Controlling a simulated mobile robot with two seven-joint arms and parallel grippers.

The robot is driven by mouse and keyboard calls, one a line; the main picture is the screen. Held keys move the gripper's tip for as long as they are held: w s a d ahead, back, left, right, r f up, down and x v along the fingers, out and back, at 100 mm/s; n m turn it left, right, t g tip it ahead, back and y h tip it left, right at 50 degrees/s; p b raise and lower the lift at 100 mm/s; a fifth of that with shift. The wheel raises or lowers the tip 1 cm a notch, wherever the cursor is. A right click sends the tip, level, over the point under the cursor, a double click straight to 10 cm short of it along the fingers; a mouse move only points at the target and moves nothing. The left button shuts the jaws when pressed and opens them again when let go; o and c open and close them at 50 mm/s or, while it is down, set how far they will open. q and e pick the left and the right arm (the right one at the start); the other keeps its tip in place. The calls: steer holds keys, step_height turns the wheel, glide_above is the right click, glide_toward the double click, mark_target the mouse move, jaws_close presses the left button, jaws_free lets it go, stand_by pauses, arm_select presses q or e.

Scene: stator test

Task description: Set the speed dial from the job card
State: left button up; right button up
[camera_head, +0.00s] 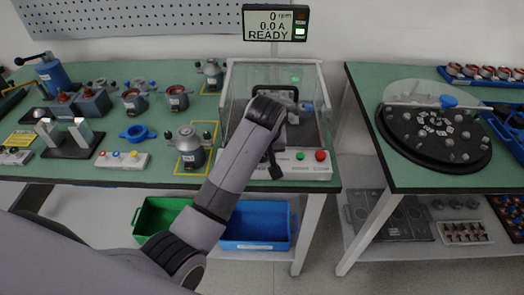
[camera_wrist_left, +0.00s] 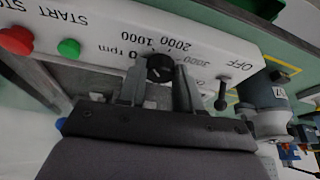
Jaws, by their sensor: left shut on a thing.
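In the head view my left gripper (camera_head: 274,168) reaches down to the panel's left part and hides the dial there. A display (camera_head: 275,23) reads 0 rpm, 0.0 A and READY. A yellow card (camera_head: 19,139) lies at the left; its text is unreadable. My right gripper is not in view.
Green (camera_head: 300,156) and red (camera_head: 320,155) buttons are on the panel right of the gripper. A clear guard with a black handle (camera_head: 275,88) stands behind it. A stator unit (camera_head: 188,150) stands close by on the left. A small black toggle (camera_wrist_left: 222,95) is near the dial.

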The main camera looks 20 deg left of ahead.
arm_select(q)
steer(key=shift+m, duration=0.3)
steer(key=m, duration=0.1)
steer(key=m+h, duration=0.1)
steer(key=m, duration=0.1)
steer(key=m+h, duration=0.1)
steer(key=shift+a+m+t, duration=0.25)
steer(key=shift+m+t, duration=0.05)
steer(key=m+h, duration=0.1)
steer(key=m, duration=0.3)
steer(key=shift+w+a+r+m+h, duration=0.1)
steer(key=shift+m+h, duration=0.2)
steer(key=shift+h, duration=0.1)
steer(key=o, duration=1)
steer(key=shift+o, duration=0.2)
steer(key=v, duration=0.7)
steer(key=shift+w+r, duration=0.1)
